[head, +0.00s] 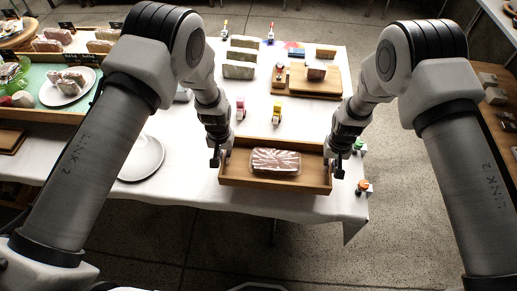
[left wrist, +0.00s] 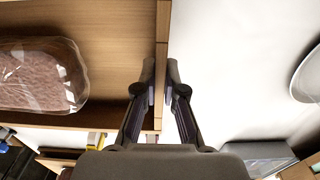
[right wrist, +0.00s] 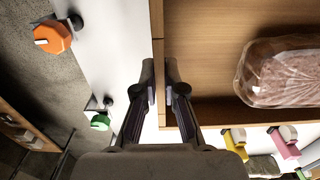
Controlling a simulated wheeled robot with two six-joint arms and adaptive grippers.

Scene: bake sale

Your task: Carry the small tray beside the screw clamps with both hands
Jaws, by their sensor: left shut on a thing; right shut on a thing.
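The small wooden tray (head: 228,180) is at the front of the white table, with a wrapped loaf (head: 275,161) inside. My left gripper (head: 222,160) is shut on its left wall; the left wrist view shows the fingers (left wrist: 162,88) on both sides of that wall (left wrist: 163,40). My right gripper (head: 332,168) is shut on the right wall; its fingers (right wrist: 160,88) straddle it in the right wrist view. What look like screw clamps, one orange (right wrist: 52,37) and one green (right wrist: 100,121), sit at the table's right edge. Whether the tray touches the table is unclear.
Yellow (head: 277,110) and pink (head: 240,108) items stand behind the tray. A wooden board (head: 310,90) lies further back. A white plate (head: 141,158) is to the left. The tray is close to the front table edge.

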